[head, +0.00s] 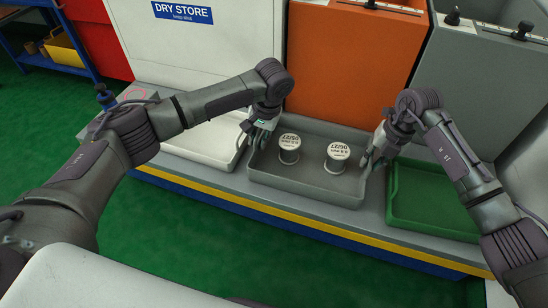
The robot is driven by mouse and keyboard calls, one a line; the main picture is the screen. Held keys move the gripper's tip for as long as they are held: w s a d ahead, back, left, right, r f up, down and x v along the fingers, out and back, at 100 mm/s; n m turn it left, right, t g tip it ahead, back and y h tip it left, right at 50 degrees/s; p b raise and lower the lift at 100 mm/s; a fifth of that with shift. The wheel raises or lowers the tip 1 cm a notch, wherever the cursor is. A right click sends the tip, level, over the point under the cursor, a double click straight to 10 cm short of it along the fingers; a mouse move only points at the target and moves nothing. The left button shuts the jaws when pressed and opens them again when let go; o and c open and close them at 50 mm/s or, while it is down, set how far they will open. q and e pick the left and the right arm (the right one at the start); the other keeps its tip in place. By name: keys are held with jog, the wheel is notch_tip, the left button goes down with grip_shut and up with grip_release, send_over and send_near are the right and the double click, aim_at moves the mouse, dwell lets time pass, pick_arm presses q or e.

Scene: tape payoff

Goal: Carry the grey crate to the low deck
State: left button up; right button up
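The grey crate (300,185) stands on a grey ledge (222,175), between a white tray and a green tray. Two white-topped spools (289,156) with printed labels stand upright inside it. My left gripper (257,143) is at the crate's left wall, pointing down. My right gripper (370,163) is at the right wall, also pointing down. Both appear to be at the rim, but whether the fingers are closed on it is too small to tell. I cannot tell which surface is the low deck.
The white tray (200,148) is close on the left and the green tray (432,205) close on the right. White, orange (350,65) and grey bins stand behind. The ledge has a yellow and blue front edge. Green floor is clear in front; a blue rack (75,45) is far left.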

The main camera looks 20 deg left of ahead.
pick_arm(q)
jog(key=shift+o, duration=0.5)
pick_arm(e)
jog(key=shift+o, duration=0.6)
jog(key=shift+r, duration=0.15)
pick_arm(q)
jog(key=shift+d+r, duration=0.15)
pick_arm(e)
jog(key=shift+a, duration=0.1)
pick_arm(q)
jog(key=shift+d+r, duration=0.1)
jog(key=shift+r, duration=0.05)
jog(key=v, duration=1.1)
jog(key=shift+r, duration=0.3)
pick_arm(e)
notch_tip(320, 180, up, 12)
jog(key=d, duration=0.2)
jog(key=shift+s+f, duration=0.15)
jog(key=shift+f, duration=0.05)
pick_arm(q)
jog(key=shift+s, duration=0.15)
pick_arm(e)
jog(key=shift+s+d+f, duration=0.1)
